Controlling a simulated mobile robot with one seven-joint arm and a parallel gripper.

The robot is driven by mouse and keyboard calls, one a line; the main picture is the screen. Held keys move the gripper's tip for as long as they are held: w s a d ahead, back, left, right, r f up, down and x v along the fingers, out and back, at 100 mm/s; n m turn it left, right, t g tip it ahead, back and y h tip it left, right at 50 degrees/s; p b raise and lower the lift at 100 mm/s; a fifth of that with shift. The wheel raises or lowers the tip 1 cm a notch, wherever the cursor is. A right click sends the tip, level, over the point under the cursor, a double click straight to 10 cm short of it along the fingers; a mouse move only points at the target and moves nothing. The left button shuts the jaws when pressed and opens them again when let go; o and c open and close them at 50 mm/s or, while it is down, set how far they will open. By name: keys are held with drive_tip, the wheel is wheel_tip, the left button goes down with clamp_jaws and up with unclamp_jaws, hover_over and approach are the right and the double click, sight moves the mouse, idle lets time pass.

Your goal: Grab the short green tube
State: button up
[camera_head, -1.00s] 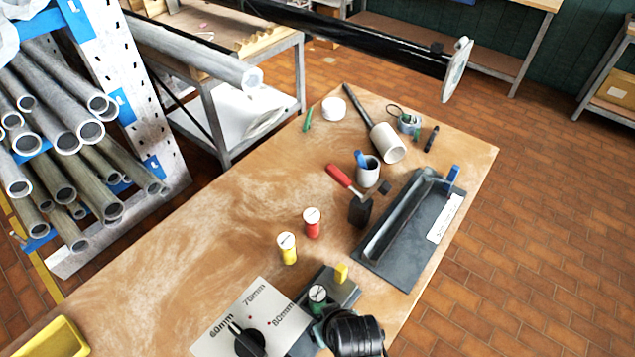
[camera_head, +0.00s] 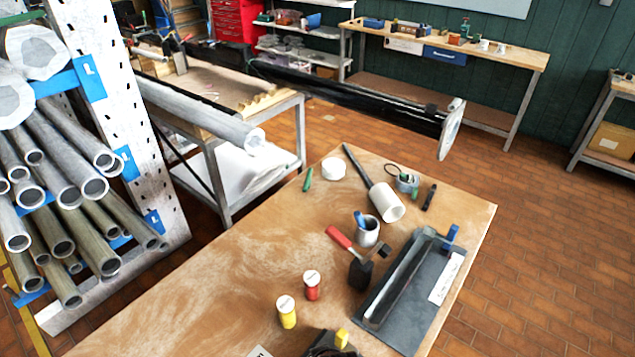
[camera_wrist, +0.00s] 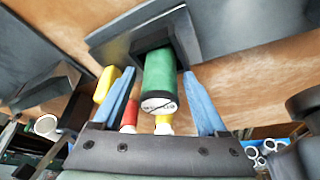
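The short green tube (camera_wrist: 160,80) shows in the wrist view with its white end cap towards me. Its far end meets a dark grey block (camera_wrist: 112,42). My gripper (camera_wrist: 158,76) is open, with one blue finger on each side of the tube. A gap shows between the tube and each finger. In the head view the tube does not show; the bottom edge cuts off that area.
A yellow tube (camera_head: 287,311) and a red tube (camera_head: 312,285) stand on the wooden table (camera_head: 230,290). A small yellow piece (camera_head: 342,337) is close by. A grey tray (camera_head: 405,290), a red-handled tool (camera_head: 340,237) and a grey cup (camera_head: 368,231) lie farther right and back.

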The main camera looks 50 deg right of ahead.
clamp_jaws()
